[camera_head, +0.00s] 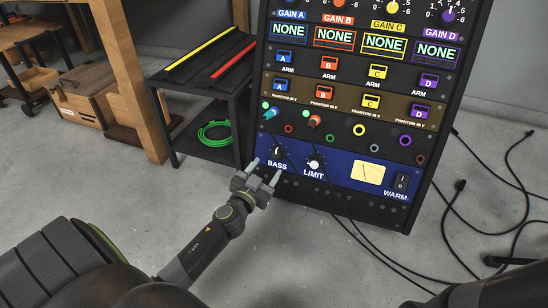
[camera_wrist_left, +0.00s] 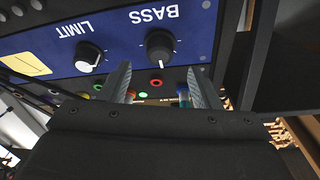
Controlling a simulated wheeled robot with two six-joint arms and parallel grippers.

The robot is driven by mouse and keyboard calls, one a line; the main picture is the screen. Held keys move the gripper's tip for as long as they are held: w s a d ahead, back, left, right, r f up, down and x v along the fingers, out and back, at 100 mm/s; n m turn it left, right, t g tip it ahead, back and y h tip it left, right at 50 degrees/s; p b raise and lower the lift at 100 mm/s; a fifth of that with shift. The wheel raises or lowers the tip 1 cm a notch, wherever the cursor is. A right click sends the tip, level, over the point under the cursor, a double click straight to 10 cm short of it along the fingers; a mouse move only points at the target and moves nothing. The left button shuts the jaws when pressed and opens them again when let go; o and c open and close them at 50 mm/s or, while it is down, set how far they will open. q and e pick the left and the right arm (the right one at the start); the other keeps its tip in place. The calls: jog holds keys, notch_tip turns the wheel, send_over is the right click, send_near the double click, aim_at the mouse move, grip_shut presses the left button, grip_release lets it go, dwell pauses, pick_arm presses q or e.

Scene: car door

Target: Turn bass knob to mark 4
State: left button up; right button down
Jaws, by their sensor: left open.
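The black bass knob (camera_head: 278,152) sits at the left of the blue panel on the rack, above the BASS label. In the left wrist view the panel is upside down, and the bass knob (camera_wrist_left: 159,45) shows a white pointer line toward the picture's bottom. I cannot read the marks around it. My left gripper (camera_head: 265,171) is open and empty, just below and in front of the knob. In the left wrist view its fingers (camera_wrist_left: 159,75) stand apart on either side of the knob's line, and the knob is not between them. My right gripper is not visible.
The limit knob (camera_head: 314,164) is right of the bass knob, with a yellow meter (camera_head: 368,173) and WARM switch (camera_head: 401,183) beyond. Plugged connectors (camera_head: 270,113) stick out above the panel. A dark shelf (camera_head: 205,85) stands left; cables (camera_head: 460,225) lie on the floor right.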

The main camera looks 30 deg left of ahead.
aim_at(275, 156)
pick_arm(q)
jog(key=w, duration=0.4)
jog(key=w+a, duration=0.1)
jog(key=w, duration=0.1)
jog(key=c, duration=1)
